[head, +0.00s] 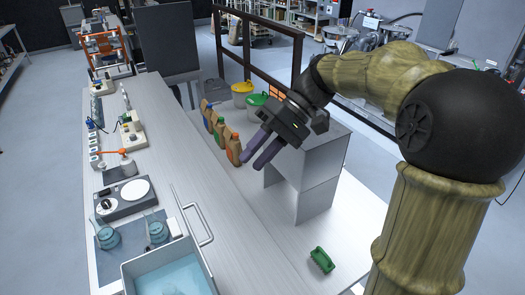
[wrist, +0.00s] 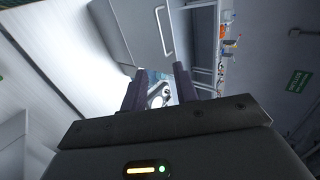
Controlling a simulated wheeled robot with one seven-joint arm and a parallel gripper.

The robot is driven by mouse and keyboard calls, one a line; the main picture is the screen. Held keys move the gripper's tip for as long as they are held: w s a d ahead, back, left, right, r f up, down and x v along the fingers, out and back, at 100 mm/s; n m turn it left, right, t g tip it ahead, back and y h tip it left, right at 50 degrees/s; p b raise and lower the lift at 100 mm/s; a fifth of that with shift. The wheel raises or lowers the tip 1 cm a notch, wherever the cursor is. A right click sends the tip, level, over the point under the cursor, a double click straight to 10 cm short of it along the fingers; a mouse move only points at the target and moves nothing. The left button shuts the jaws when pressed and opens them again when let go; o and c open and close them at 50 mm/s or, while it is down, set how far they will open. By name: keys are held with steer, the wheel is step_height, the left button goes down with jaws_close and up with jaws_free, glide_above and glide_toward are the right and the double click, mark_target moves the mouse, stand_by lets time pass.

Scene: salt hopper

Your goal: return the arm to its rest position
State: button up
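My gripper (head: 258,154) is in the air over the right side of the long bench in the head view, left of a grey box. Its two purple-grey fingers point down and to the left and stand apart with nothing between them. The wrist view shows the same fingers (wrist: 160,88) spread, with a clear gap between them. My arm is raised and bent, reaching from the right of the head view towards the middle.
The grey hopper-like box (head: 308,170) stands close beside my gripper. Several coloured bottles (head: 217,124) stand just beyond it. A green object (head: 321,259) lies on the lower surface. A basin of blue liquid (head: 175,279) is at the front. A dark rail (head: 250,45) rises behind.

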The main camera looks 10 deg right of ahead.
steer(key=shift+w+d+r, duration=0.2)
steer(key=shift+d+r, duration=0.25)
steer(key=shift+d, duration=0.05)
steer(key=s+d+f+m+t+h, duration=0.1)
steer(key=s+d+f+t+h, duration=0.1)
steer(key=f, duration=0.5)
steer(key=s+d+f+m+t+h, duration=0.2)
steer(key=s+d+f+h, duration=0.1)
steer(key=f, duration=0.5)
steer(key=s+d+f+m+t+h, duration=0.1)
steer(key=s+d+f+t+h, duration=0.1)
steer(key=d+f+h, duration=0.2)
step_height(320, 180, down, 3)
steer(key=shift+s+d+f+m+t, duration=0.15)
steer(key=shift+m+t, duration=0.15)
steer(key=shift+m, duration=0.1)
